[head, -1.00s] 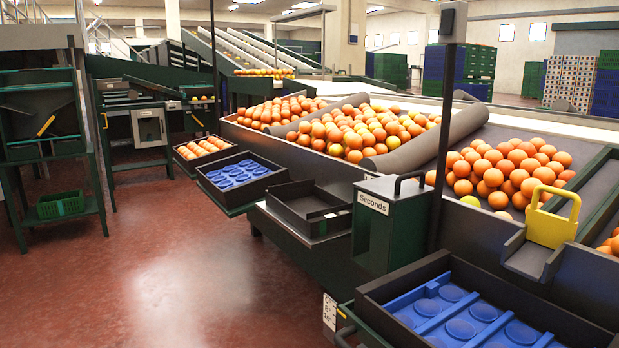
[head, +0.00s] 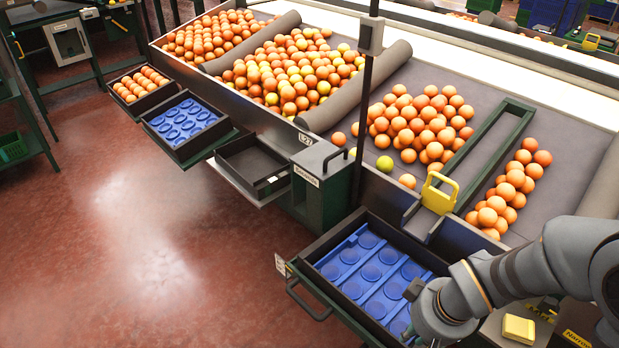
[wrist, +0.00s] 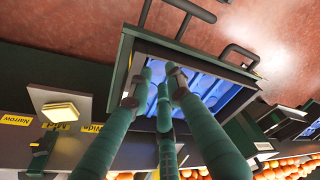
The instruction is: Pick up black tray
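The empty black tray (head: 252,163) sits on a shelf at the conveyor's side, left of the green Seconds box, with a small pale label on its near rim. A larger black-walled tray (head: 330,292) with a blue cupped insert lies at the front, below my arm. My gripper (wrist: 161,76) shows in the wrist view with green fingers, tips apart and nothing between them. It points toward a black-walled tray with a blue insert (wrist: 222,72); contact cannot be judged. In the head view my fingers are mostly hidden by the wrist.
The green Seconds box (head: 322,185) with a black handle stands between the empty tray and the front tray. A yellow handled part (head: 438,195) sits on the conveyor edge. Another blue-insert tray (head: 172,150) and a filled orange tray (head: 125,112) are further left. Red floor is clear.

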